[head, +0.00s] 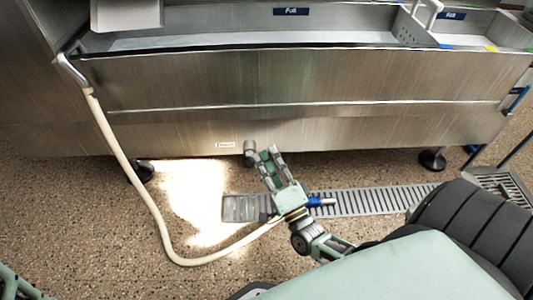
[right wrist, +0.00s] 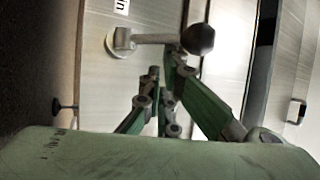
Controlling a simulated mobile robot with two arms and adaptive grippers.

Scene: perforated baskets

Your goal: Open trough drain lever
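The metal trough (head: 300,80) has a drain lever (head: 250,150) low on its front, beside a small label (head: 225,145). In the right wrist view the drain lever (right wrist: 155,38) is a pale bar running from a round mount to a dark ball knob (right wrist: 198,38). My right gripper (head: 268,152) is just right of the lever in the head view. In the right wrist view my right gripper (right wrist: 163,68) has its fingertips apart, just below the bar and knob. No grip on the lever shows; whether a finger touches it is unclear.
A pale hose (head: 145,195) hangs from the trough's left corner and loops along the speckled floor. A floor drain grate (head: 375,202) lies below the trough. A trough foot (head: 432,160) stands at the right.

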